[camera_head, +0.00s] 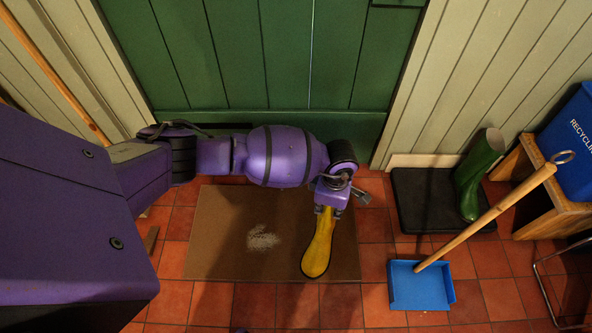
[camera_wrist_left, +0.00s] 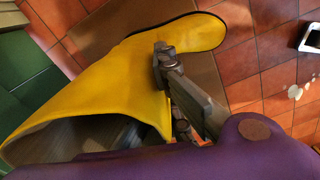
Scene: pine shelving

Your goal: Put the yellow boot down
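The yellow boot (camera_head: 318,247) hangs from my left gripper (camera_head: 328,207) over the right part of the brown doormat (camera_head: 215,262). In the left wrist view, the boot (camera_wrist_left: 100,95) fills much of the picture, its open top at lower left and its foot at upper right. The left gripper's finger (camera_wrist_left: 185,85) presses on the outside of the shaft; the other finger is mostly hidden. I cannot tell whether the sole touches the mat. My right gripper is not in view.
A black boot tray (camera_head: 408,205) lies right of the mat, with a green boot (camera_head: 478,178) upright at its right end. A blue dustpan (camera_head: 420,290) with a long wooden handle stands in front. A blue recycling box (camera_head: 572,140) sits on a wooden stand (camera_head: 545,195). A green door (camera_head: 280,60) is behind.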

